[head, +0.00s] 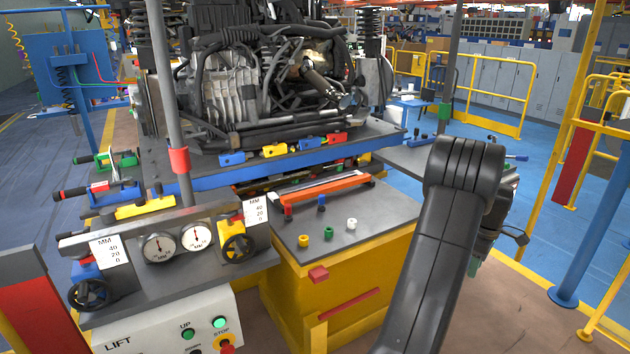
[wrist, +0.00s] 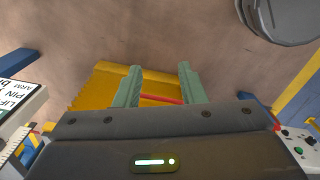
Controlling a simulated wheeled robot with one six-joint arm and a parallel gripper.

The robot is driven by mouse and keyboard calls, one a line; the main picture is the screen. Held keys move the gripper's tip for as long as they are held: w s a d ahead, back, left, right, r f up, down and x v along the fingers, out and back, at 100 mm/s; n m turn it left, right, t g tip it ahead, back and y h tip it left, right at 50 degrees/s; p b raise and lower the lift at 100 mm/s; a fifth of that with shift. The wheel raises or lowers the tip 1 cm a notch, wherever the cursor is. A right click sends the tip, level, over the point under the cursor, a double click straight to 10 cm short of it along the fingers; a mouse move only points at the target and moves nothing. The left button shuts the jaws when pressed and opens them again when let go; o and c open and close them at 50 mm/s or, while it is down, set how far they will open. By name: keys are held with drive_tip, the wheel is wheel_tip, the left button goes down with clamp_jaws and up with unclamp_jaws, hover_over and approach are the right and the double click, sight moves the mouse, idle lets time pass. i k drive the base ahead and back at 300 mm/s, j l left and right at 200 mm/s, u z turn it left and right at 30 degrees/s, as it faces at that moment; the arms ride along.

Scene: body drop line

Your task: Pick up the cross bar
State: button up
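An orange-red bar (head: 325,188), which looks like the cross bar, lies on the grey top (head: 370,220) of a yellow cabinet (head: 290,295) in the head view. I cannot be sure it is the named bar. In the wrist view, my gripper (wrist: 160,84) has two green fingers wide apart with nothing between them. The yellow cabinet's side (wrist: 100,82) and a red strip (wrist: 163,99) show beyond the fingers. In the head view my gripper is mostly hidden behind my arm, right of the cabinet and apart from the bar.
Yellow, green and white pegs (head: 329,232) stand in front of the bar. A dark engine assembly (head: 265,75) sits behind, above a blue beam (head: 250,170). A gauge and handwheel panel (head: 170,250) stands left. Yellow rails (head: 480,90) stand at right, with open floor before them.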

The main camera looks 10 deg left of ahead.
sight(339, 177)
drive_tip(key=i+u, duration=0.15)
drive_tip(key=u, duration=0.35)
drive_tip(key=i+l+u, duration=0.1)
drive_tip(key=u, duration=0.4)
drive_tip(key=l+u, duration=0.2)
drive_tip(key=u, duration=0.25)
drive_tip(key=i+l+u, duration=0.2)
drive_tip(key=l, duration=0.45)
drive_tip(key=i+l+u, duration=0.2)
drive_tip(key=l, duration=0.5)
drive_tip(key=i+l+u, duration=0.2)
drive_tip(key=l, duration=0.5)
drive_tip(key=l+u, duration=0.2)
drive_tip(key=l, duration=1)
